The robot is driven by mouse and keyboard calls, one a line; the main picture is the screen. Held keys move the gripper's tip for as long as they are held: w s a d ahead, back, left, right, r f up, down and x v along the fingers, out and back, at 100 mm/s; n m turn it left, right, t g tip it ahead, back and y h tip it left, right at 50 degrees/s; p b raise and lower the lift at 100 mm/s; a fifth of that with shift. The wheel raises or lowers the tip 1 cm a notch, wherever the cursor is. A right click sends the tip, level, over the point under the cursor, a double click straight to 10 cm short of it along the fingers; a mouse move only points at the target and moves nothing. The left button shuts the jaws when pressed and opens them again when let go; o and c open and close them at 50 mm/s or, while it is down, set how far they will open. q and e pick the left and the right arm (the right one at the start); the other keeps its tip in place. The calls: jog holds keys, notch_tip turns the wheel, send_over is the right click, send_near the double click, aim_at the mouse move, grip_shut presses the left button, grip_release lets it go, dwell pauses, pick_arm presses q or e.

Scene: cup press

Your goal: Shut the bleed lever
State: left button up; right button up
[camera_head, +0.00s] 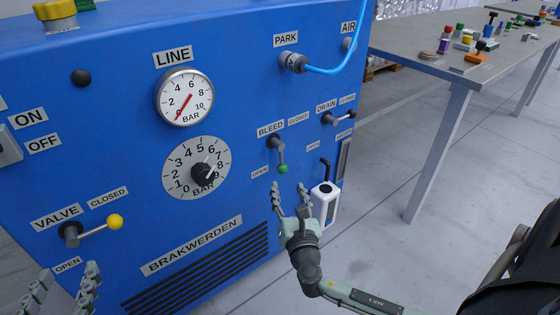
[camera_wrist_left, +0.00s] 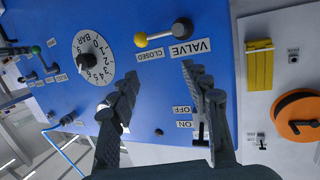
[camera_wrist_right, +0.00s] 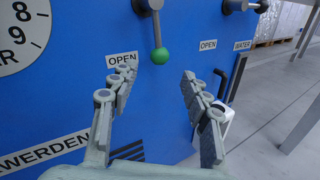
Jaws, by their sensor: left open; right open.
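The bleed lever (camera_head: 279,150) is a grey lever with a green knob on the blue panel. It points down, toward the OPEN label at its lower left; the CLOSED label is at its upper right. My right gripper (camera_head: 289,190) is open and empty just below the green knob, apart from it. In the right wrist view the bleed lever (camera_wrist_right: 156,32) hangs ahead of the spread fingers (camera_wrist_right: 157,72). My left gripper (camera_head: 68,270) is open and empty at the lower left. The bleed lever's green knob also shows small in the left wrist view (camera_wrist_left: 36,49).
The yellow-knobbed valve lever (camera_head: 95,228) sticks out above and right of my left gripper. The drain lever (camera_head: 338,118) is right of the bleed lever. A white container with a black spout (camera_head: 325,202) stands close right of my right gripper. A pressure dial (camera_head: 196,168) is to the left.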

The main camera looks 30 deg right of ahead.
aim_at(283, 172)
jog(key=x, duration=0.6)
jog(key=shift+w, duration=0.2)
pick_arm(q)
jog(key=shift+d+r+t+h, duration=0.25)
jog(key=shift+d+r+t, duration=0.1)
jog(key=shift+r, duration=0.35)
jog(key=shift+d+r+t+h, duration=0.25)
jog(key=shift+d+r+t, duration=0.1)
jog(key=shift+r, duration=0.35)
pick_arm(e)
jog(key=shift+w+d, duration=0.3)
jog(key=shift+w, duration=0.3)
grip_shut()
pick_arm(q)
jog(key=shift+b, duration=0.3)
